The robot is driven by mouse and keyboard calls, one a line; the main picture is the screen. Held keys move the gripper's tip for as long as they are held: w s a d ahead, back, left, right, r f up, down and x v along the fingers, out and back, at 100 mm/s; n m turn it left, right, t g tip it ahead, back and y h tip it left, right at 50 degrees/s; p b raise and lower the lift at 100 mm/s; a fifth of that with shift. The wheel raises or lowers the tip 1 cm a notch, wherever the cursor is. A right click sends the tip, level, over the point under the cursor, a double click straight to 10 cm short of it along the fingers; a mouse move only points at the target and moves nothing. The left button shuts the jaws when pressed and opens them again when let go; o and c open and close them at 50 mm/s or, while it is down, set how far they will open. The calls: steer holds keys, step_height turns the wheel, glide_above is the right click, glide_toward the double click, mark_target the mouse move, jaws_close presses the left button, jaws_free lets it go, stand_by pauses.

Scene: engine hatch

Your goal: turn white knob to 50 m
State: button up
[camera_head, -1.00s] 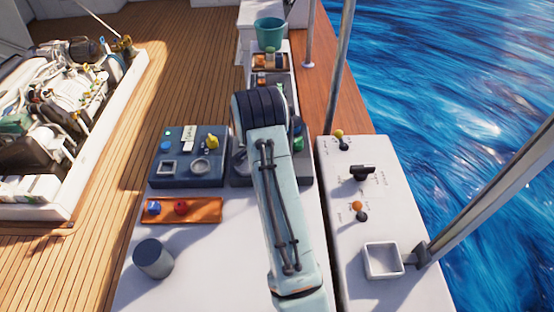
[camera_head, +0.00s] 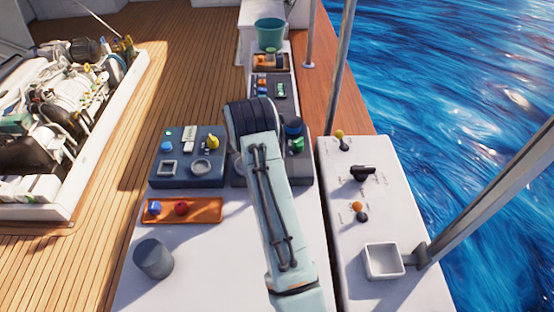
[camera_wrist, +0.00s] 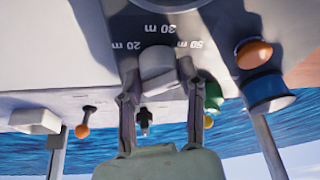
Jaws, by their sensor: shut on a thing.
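In the wrist view the white knob (camera_wrist: 156,63) sits on a grey panel below upside-down printed marks: 20 m (camera_wrist: 126,46) to its left, 30 m (camera_wrist: 160,28) above and 50 m (camera_wrist: 190,43) to its right. My gripper (camera_wrist: 159,84) has a finger on each side of the knob and is shut on it. The fingers partly cover the knob, and I cannot tell exactly which mark it points at. In the head view my arm hides both the knob and my gripper.
In the head view a dark panel with a yellow knob (camera_head: 213,142) stands left of my arm. A white console (camera_head: 375,228) with a black handle (camera_head: 362,173) stands right.

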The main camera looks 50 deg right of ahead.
steer(key=o, duration=1.1)
steer(key=v, duration=1.2)
steer(key=shift+w, duration=0.1)
